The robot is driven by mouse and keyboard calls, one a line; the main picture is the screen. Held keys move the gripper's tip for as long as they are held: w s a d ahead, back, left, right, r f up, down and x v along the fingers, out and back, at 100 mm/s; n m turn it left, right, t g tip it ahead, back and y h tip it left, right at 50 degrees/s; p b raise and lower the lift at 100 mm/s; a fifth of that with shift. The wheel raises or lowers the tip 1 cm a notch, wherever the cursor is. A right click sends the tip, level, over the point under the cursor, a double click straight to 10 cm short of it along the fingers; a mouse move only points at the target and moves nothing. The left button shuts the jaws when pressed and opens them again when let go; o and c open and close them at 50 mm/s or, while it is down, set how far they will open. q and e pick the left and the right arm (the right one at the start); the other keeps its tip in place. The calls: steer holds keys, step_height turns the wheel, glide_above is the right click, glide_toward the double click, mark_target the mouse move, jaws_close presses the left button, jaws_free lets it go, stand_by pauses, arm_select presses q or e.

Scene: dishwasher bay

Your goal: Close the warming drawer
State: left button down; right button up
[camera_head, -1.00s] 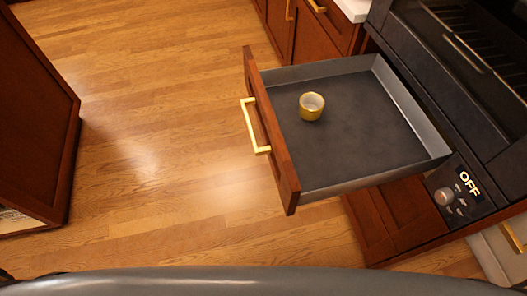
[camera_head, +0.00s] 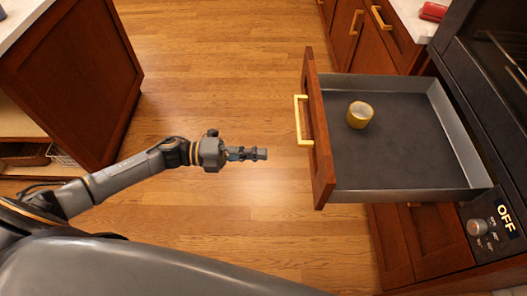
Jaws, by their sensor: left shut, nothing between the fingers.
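The warming drawer (camera_head: 400,195) is pulled out from the dark appliance at the right. It has a wooden front (camera_head: 318,130) with a gold handle (camera_head: 300,121) facing left. A small gold cup (camera_head: 360,114) stands inside on the drawer's dark floor, near the front panel. My left gripper (camera_head: 264,154) is shut and empty. It points right, to the left of the drawer front and a little below the handle in the picture, apart from both. My right gripper is not in view.
The appliance's control panel (camera_head: 492,226) has a knob and reads OFF. Wooden cabinets with gold handles stand behind the drawer. A wooden island (camera_head: 75,75) stands at the left. The wood floor between the island and drawer is clear. A red object (camera_head: 433,12) lies on the back counter.

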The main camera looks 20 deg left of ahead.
mark_target(313, 154)
arm_select(q)
steer(key=x, duration=1)
steer(key=shift+p, duration=0.35)
steer(key=shift+w+d, duration=0.2)
steer(key=shift+d, duration=0.45)
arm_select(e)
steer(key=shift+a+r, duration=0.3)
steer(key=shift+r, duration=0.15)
